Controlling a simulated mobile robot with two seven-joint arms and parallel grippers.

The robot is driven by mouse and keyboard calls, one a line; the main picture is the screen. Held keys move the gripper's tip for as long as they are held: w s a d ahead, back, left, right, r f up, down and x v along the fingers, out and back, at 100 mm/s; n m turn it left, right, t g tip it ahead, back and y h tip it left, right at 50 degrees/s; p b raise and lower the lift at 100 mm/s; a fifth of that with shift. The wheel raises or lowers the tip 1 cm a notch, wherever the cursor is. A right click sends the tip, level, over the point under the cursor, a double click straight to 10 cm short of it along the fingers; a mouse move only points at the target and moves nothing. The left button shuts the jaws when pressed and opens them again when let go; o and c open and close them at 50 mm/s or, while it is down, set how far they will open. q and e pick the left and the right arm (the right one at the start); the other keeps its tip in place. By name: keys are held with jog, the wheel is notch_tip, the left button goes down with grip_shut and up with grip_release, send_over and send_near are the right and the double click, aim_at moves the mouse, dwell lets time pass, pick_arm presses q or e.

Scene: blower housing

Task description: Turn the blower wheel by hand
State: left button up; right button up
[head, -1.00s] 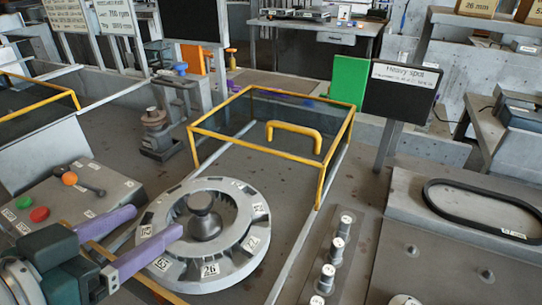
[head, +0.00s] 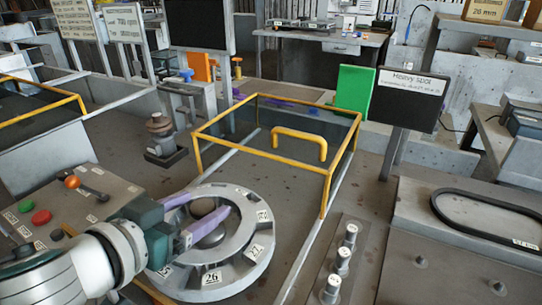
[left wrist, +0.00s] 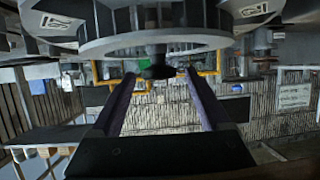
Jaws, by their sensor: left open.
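The blower wheel (head: 258,222) is a grey ring lying flat, with numbered labels such as 26 and 27 on its rim and slots between them. A dark hub knob (head: 208,229) stands at its centre. My left gripper (head: 208,202) reaches over the wheel's left side, its two purple fingers open and apart around the hub area. In the left wrist view the fingers (left wrist: 158,72) point toward the dark hub (left wrist: 157,66), with the wheel rim (left wrist: 150,44) across the top. I cannot tell whether the fingers touch the hub. My right gripper is not in view.
A yellow-framed guard (head: 325,195) with a handle stands behind the wheel. A control box (head: 105,183) with red and green buttons is at left. Silver posts (head: 343,259) stand at right, below a "Heavy spot" sign (head: 411,98). A black belt (head: 490,207) lies far right.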

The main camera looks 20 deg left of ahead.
pick_arm(q)
jog(key=shift+c, duration=0.2)
grip_shut()
dwell(0.4)
dwell(0.3)
